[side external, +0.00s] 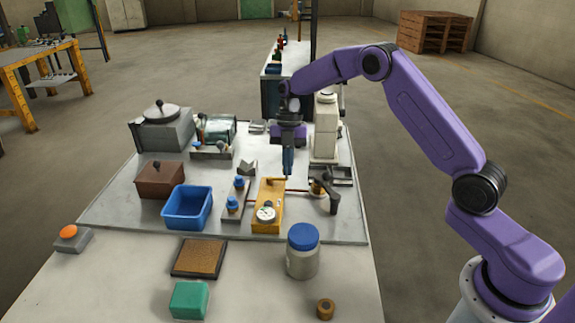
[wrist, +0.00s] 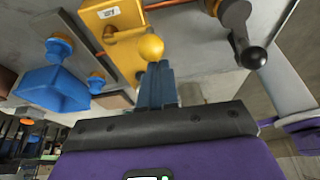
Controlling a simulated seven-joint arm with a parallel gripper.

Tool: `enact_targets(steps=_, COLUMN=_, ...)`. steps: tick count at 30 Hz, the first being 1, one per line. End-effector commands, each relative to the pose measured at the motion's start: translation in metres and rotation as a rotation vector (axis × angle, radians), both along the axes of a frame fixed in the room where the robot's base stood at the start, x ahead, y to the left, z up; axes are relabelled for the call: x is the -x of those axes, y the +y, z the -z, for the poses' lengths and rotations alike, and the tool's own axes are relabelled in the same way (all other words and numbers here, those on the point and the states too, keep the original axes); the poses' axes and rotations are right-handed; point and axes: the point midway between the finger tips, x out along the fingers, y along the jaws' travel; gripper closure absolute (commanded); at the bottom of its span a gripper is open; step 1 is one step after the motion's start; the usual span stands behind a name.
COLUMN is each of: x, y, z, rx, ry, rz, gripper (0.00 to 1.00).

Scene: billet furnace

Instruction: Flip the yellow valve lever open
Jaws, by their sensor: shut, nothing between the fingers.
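The yellow valve block (side external: 270,198) stands on the grey bench in the side view, with a round gauge on its near end. My gripper (side external: 288,170) points down at the far right side of the block. In the wrist view, the blue fingers of my gripper (wrist: 155,66) are shut and empty, with their tips right beside the knob. I cannot tell whether they touch it. The lever is too small to read clearly in the side view.
A black-handled valve (side external: 333,196) on the pipe stands close to the right. A plate with blue knobs (side external: 236,200) and a blue bin (side external: 187,206) are to the left. A blue-lidded jar (side external: 303,250) stands in front. A white machine (side external: 325,128) is behind.

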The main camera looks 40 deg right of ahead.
Motion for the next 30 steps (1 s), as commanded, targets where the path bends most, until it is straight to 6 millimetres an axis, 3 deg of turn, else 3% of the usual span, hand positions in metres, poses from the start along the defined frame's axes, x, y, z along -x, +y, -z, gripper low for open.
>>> enact_targets(steps=16, x=0.0, y=-0.003, z=-0.001, rx=0.004, ry=-0.008, rz=0.006, gripper=1.0)
enact_targets(steps=29, x=0.034, y=0.022, z=-0.009, rx=0.001, ry=-0.001, rz=0.0, gripper=1.0)
enact_targets(steps=30, x=0.03, y=0.02, z=-0.016, rx=0.0, ry=-0.005, rz=0.001, gripper=1.0)
